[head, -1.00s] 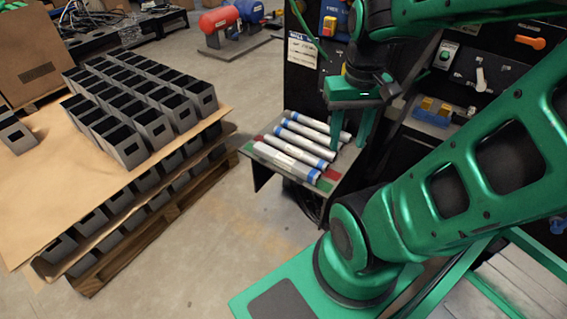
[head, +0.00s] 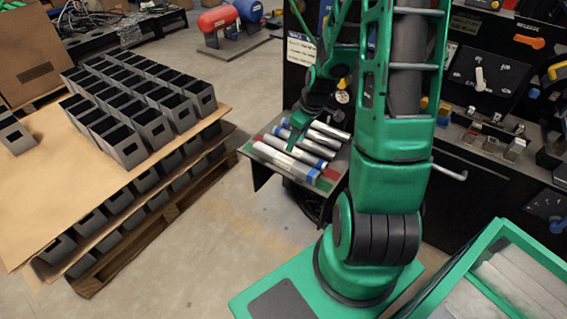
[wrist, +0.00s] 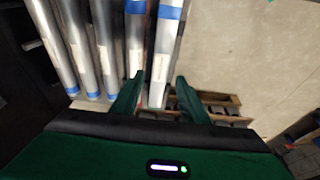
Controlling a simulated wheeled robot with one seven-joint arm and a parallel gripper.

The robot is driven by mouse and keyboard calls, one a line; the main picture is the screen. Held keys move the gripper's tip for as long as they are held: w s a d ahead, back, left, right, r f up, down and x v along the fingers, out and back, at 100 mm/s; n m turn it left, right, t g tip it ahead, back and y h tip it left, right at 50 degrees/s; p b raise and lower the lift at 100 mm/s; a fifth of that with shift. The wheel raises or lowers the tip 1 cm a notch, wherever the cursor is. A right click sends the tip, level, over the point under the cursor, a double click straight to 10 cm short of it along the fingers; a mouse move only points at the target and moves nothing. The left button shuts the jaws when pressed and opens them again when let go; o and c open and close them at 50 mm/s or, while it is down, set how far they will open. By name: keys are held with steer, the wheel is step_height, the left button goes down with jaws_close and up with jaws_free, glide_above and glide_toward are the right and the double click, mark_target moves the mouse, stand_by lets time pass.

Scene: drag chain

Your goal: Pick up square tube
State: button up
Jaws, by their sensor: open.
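Grey open-ended square tubes (head: 150,128) stand in rows on the cardboard-topped pallet (head: 60,190) at the left in the head view. One more square tube (head: 17,138) stands apart at the far left edge. Silver tubes with blue bands (head: 285,160) lie side by side on a small stand to their right. My gripper (head: 296,134) is open over these silver tubes, away from the pallet. In the wrist view my fingers (wrist: 158,88) appear on either side of the end silver tube (wrist: 163,50); their height above it is unclear.
The small stand (head: 333,178) has green and red patches on its top. Bare floor (head: 215,210) separates it from the pallet. A dark panel with switches stands behind my arm. Red and blue tanks (head: 217,20) lie at the back.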

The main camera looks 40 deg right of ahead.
glide_above(286, 158)
steer(key=s, duration=0.2)
steer(key=f, duration=0.5)
steer(key=shift+s+d+f, duration=0.1)
steer(key=shift+d+f, duration=0.2)
steer(key=shift+d, duration=0.05)
steer(key=shift+w+a+x, duration=0.1)
steer(key=shift+w+x, duration=0.05)
steer(key=shift+x, duration=1.15)
steer(key=shift+w+a+x, duration=0.1)
steer(key=shift+w+x, duration=0.05)
steer(key=shift+x, duration=1.2)
steer(key=shift+r, duration=0.1)
jaws_close()
steer(key=shift+r, duration=0.1)
